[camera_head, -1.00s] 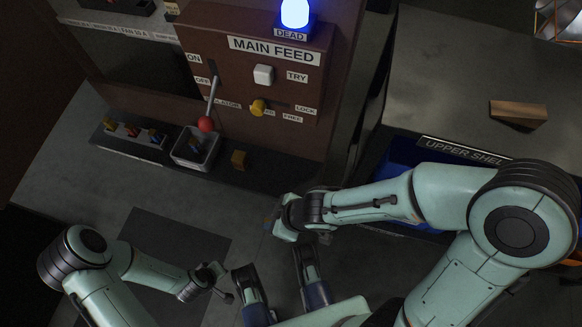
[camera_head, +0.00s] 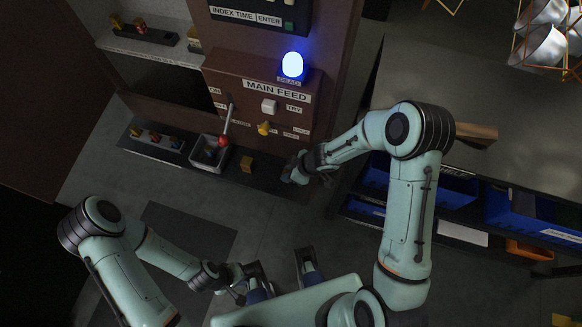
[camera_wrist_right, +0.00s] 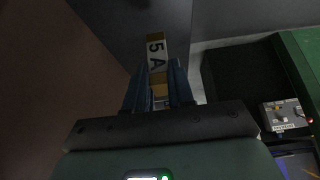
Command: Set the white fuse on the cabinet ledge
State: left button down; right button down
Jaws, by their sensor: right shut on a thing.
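My right gripper (camera_wrist_right: 157,88) is shut on a fuse (camera_wrist_right: 156,50) with a white band marked "5 A" and yellow-tan parts. In the head view my right gripper (camera_head: 294,172) is just right of the cabinet's low dark ledge (camera_head: 275,181); the fuse is hard to make out there.
The brown MAIN FEED panel (camera_head: 240,95) rises behind the ledge, with a red-knobbed lever (camera_head: 224,141) and a lit blue lamp (camera_head: 292,65). A grey shelf (camera_head: 150,46) is at upper left. A workbench (camera_head: 430,75) with blue bins (camera_head: 520,212) stands at the right.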

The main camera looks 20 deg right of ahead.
jog(key=shift+w+d, duration=0.2)
jog(key=shift+w, duration=0.2)
jog(key=f, duration=0.1)
jog(key=f+b, duration=0.2)
jog(key=f, duration=0.1)
jog(key=shift+w+d, duration=0.25)
jog(key=shift+r, duration=0.2)
jog(key=shift+f, duration=0.15)
jog(key=c, duration=1)
grip_release()
